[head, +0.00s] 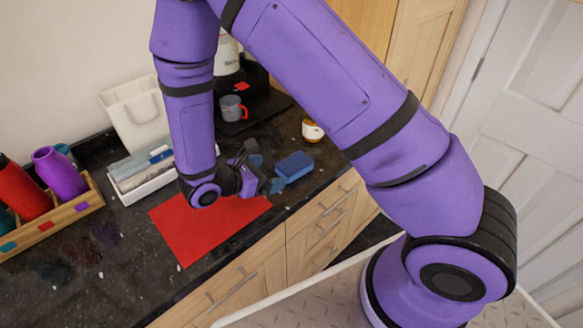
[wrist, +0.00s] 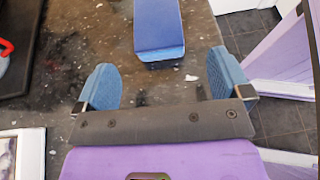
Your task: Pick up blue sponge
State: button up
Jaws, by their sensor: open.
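The blue sponge (head: 294,167) lies on the dark speckled counter, just to the right of my gripper in the head view. In the wrist view the sponge (wrist: 158,28) is at the top middle, ahead of my fingers and roughly centred between them. My gripper (wrist: 157,83) is open and empty, with a blue finger on each side and bare counter between them. In the head view my gripper (head: 266,173) is low over the counter near its front edge. The sponge and fingers look apart.
A red mat (head: 200,230) lies below my wrist. A white box of books (head: 145,180), a grey mug with a red handle (head: 232,108) and a small jar (head: 312,130) stand nearby. A wooden rack (head: 62,222) holds bottles at left. The counter drops off beside the sponge.

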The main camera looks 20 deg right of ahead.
aim_at(282, 170)
jog(key=shift+x, duration=3.3)
jog(key=shift+w+a+f, duration=0.1)
jog(key=shift+c, duration=0.4)
jog(key=c, duration=0.9)
